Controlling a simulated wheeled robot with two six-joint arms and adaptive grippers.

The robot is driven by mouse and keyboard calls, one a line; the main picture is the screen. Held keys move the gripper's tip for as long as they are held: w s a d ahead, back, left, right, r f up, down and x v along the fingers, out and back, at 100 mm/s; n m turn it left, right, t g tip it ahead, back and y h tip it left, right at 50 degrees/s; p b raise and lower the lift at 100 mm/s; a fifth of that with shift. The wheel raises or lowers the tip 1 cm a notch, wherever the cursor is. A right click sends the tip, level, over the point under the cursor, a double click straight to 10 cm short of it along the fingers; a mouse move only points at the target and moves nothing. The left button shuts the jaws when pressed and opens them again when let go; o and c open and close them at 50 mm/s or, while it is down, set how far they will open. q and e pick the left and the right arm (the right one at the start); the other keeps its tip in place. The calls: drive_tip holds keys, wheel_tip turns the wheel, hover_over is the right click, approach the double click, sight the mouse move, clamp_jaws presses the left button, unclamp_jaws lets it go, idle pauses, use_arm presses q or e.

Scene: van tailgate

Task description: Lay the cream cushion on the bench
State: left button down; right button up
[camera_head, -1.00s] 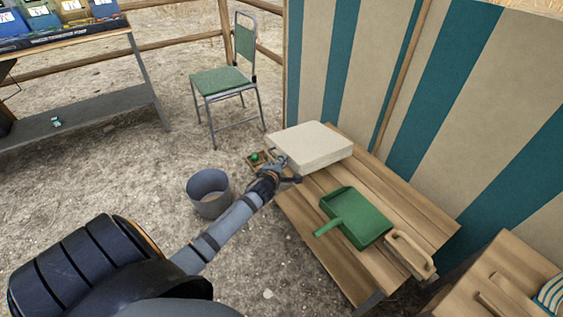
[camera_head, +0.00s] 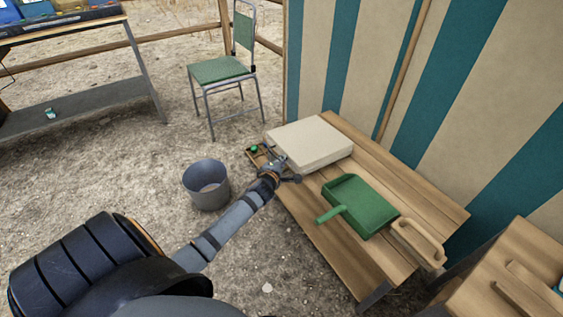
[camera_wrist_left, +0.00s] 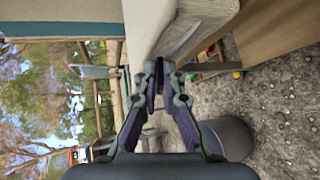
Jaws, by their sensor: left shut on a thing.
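The cream cushion (camera_head: 309,143) is a flat square block at the far end of the wooden bench (camera_head: 340,262). It looks level, over or on the bench top; I cannot tell whether its whole underside touches. My left gripper (camera_head: 277,166) is shut on the cushion's near left edge. In the left wrist view the fingers (camera_wrist_left: 160,80) are closed at the edge of the cushion (camera_wrist_left: 165,25), beside the bench's wooden side (camera_wrist_left: 275,30). My right gripper is in neither view.
A green dustpan (camera_head: 357,204) and a wooden-handled item (camera_head: 418,243) lie on the bench. A grey bucket (camera_head: 206,185) stands left of it, a green chair (camera_head: 221,70) behind. A striped wall (camera_head: 430,80) borders the right. A wooden box (camera_head: 515,270) is at lower right.

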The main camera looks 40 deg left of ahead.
use_arm(q)
drive_tip(key=c, duration=0.5)
unclamp_jaws()
drive_tip(key=shift+r, duration=0.1)
wheel_tip(320, 180, up, 5)
drive_tip(key=p, duration=0.4)
idle(0.4)
drive_tip(key=shift+s+d+r+p, duration=0.25)
drive_tip(key=shift+s+r+p, duration=0.5)
drive_tip(key=shift+r+p, duration=0.25)
drive_tip(key=shift+s+d+r+p, duration=0.25)
drive_tip(key=shift+s+r+p, duration=0.5)
drive_tip(key=shift+r+p, duration=0.25)
drive_tip(key=shift+s+d+r+p, duration=0.25)
drive_tip(key=shift+s+r+p, duration=0.55)
drive_tip(key=shift+p, duration=0.25)
